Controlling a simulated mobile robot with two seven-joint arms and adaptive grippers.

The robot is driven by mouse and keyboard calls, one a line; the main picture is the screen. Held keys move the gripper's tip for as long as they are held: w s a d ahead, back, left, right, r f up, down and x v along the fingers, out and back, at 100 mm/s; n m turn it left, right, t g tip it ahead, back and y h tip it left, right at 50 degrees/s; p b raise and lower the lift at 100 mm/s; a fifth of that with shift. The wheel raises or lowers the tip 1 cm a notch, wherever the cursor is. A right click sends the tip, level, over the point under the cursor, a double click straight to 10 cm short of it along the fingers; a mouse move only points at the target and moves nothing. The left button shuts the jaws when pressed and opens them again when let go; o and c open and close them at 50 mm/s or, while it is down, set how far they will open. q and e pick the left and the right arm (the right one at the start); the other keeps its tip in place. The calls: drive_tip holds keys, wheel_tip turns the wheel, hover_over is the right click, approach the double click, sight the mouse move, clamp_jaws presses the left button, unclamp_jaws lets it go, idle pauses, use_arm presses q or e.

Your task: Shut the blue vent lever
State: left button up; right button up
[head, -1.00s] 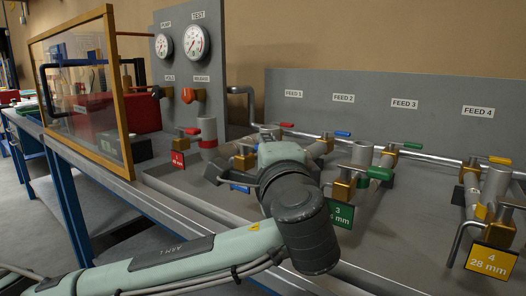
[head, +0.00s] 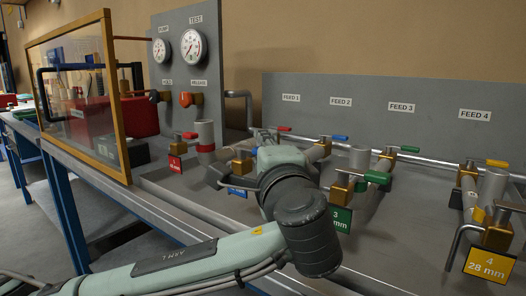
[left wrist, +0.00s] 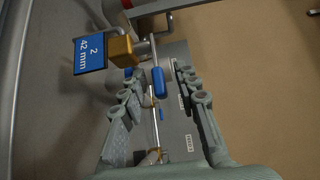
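The blue vent lever (left wrist: 159,82) is a short, rounded blue handle on a brass valve block (left wrist: 121,51). Beside the block is a blue tag reading 2, 42 mm (left wrist: 91,53); part of this tag also shows in the head view (head: 237,191). My left gripper (left wrist: 155,76) is open, with one finger on each side of the blue handle. I see no clear contact between fingers and handle. In the head view my left wrist hides the handle and most of the fingers. My right gripper is not in view.
Another blue lever (head: 339,137) sits on the rear pipe under FEED 2. A green lever (head: 377,177) with a green tag (head: 341,217) stands right of my wrist. A red-banded pipe stub (head: 205,140) stands left. The gauge panel (head: 215,60) rises behind.

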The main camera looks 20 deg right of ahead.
use_arm(q)
drive_tip(key=s+a, duration=0.2)
drive_tip(key=s, duration=0.9)
drive_tip(key=shift+s, duration=0.4)
drive_tip(key=shift+a, duration=0.1)
